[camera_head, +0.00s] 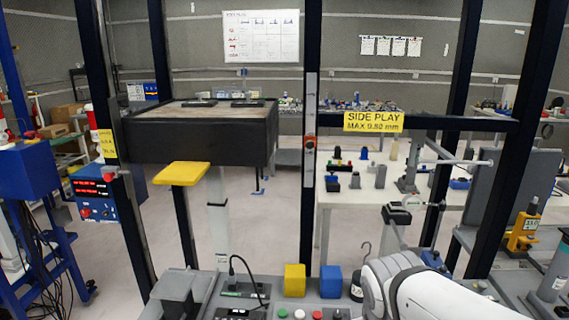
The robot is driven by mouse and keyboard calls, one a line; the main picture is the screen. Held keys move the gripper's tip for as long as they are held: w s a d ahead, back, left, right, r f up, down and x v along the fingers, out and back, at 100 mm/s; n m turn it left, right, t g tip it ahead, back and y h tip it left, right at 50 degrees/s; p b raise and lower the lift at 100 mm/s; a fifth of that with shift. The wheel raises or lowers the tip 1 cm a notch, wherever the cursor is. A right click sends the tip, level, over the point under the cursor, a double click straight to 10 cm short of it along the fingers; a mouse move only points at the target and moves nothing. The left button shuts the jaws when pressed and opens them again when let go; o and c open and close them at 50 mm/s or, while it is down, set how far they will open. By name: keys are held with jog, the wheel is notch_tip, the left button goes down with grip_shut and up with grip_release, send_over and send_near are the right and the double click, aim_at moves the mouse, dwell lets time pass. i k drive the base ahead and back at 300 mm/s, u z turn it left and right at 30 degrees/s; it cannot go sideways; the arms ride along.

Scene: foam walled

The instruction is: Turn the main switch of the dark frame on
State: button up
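The dark frame (465,123) has black upright posts and a crossbar that carries a yellow "SIDE PLAY MAX 0.80 mm" sign (373,122). A small orange-red switch-like part (310,143) sits on a pale strip on its middle post. It is too small to read its position, and I cannot tell for sure that it is the main switch. A blue box (95,197) with red displays and a red knob (86,212) is beside the left post. My white arm link shows at the lower right; my gripper cannot be made out.
A bench with a yellow block (295,280) and a blue block (331,282) lies in front. A dark box-like table (200,132) with a yellow pad (182,173) stands at the left. A white table (375,190) with small parts is behind the frame. Open floor shows between them.

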aim_at(85, 212)
jog(key=u, duration=1.3)
jog(key=i, duration=0.95)
jog(key=u, duration=0.35)
